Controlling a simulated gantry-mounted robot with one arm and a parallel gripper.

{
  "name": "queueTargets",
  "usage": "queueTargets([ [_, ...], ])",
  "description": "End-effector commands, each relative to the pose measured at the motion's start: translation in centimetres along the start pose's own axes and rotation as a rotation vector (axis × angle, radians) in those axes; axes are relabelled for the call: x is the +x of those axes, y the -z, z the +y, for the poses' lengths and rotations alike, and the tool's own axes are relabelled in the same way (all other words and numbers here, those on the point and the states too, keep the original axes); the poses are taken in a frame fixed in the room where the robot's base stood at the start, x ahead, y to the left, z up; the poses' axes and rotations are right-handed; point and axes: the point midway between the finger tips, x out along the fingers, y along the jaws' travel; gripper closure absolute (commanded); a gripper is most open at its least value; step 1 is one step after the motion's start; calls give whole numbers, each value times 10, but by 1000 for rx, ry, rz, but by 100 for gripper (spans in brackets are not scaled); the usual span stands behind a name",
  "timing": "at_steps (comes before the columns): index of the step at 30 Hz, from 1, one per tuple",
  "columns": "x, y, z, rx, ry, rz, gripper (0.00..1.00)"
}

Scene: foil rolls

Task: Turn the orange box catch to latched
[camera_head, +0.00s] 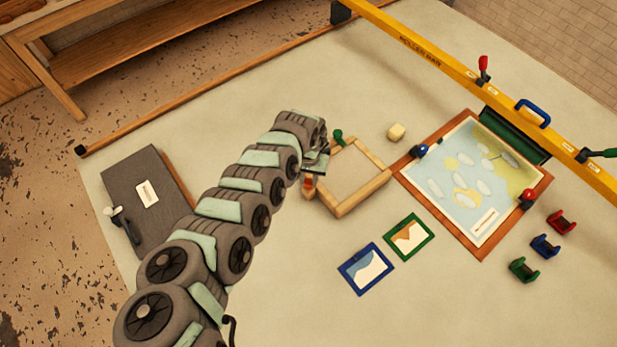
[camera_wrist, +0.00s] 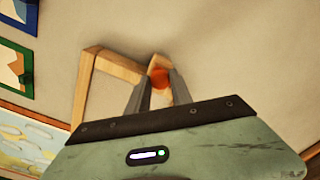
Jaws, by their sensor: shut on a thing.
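The orange catch (camera_head: 308,182) sits at the left corner of a pale wooden frame (camera_head: 365,195). In the wrist view its round orange knob (camera_wrist: 159,78) lies between my two fingertips, at a corner of the wooden frame (camera_wrist: 83,90). My gripper (camera_head: 312,172) is shut on this knob; it also shows in the wrist view (camera_wrist: 158,82). The fingers hide part of the catch, and I cannot tell its turn angle. A green knob (camera_head: 338,136) stands at the frame's upper corner.
A framed map (camera_head: 543,187) with blue and red knobs lies right of the wooden frame. A yellow rail (camera_head: 440,60) crosses behind. Blue-framed (camera_head: 345,272) and green-framed (camera_head: 428,240) pictures lie in front.

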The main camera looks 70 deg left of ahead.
Motion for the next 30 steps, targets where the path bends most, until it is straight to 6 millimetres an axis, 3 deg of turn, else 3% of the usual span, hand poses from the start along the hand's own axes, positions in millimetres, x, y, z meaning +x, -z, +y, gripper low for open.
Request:
queueTargets([
  [30, -1, 1, 0, 926, 0, 1, 100],
])
